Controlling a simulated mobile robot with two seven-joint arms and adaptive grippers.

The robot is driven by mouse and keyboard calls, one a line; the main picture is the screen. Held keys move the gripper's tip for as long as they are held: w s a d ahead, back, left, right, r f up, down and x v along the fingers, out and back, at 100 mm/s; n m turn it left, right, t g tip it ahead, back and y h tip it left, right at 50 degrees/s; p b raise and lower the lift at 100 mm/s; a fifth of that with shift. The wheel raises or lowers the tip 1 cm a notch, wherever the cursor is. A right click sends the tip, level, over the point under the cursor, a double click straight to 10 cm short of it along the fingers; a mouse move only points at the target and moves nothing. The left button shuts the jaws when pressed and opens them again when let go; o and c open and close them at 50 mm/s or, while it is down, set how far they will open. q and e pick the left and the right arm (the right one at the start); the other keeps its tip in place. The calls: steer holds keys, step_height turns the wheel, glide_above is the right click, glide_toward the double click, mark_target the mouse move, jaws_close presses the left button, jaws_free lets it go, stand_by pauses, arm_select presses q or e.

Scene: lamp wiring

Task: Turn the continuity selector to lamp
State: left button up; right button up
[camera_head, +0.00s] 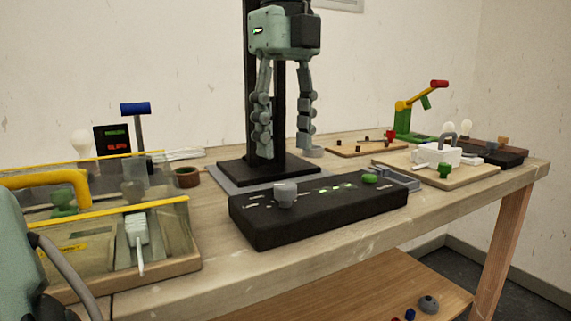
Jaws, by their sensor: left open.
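The black tester box (335,217) lies on the wooden bench near its front edge, with small lit green marks and pale labels on top. A grey knob (285,194), apparently the selector, stands on its left part; I cannot read its setting. A green button (370,178) is at the box's right end. My left gripper (289,153) hangs fingers down, open and empty, above and apparently behind the knob, not touching it. My right gripper is not in view.
A black post on a dark base (235,173) stands behind the box. A clear case (175,225) with yellow edges sits at left. A blue-topped lever (136,110) is behind it. Boards with parts (470,173) and a green, yellow and red lever tool (410,110) are at right.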

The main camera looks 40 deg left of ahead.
mark_target(285, 185)
arm_select(q)
step_height(285, 185, up, 6)
stand_by(0.8)
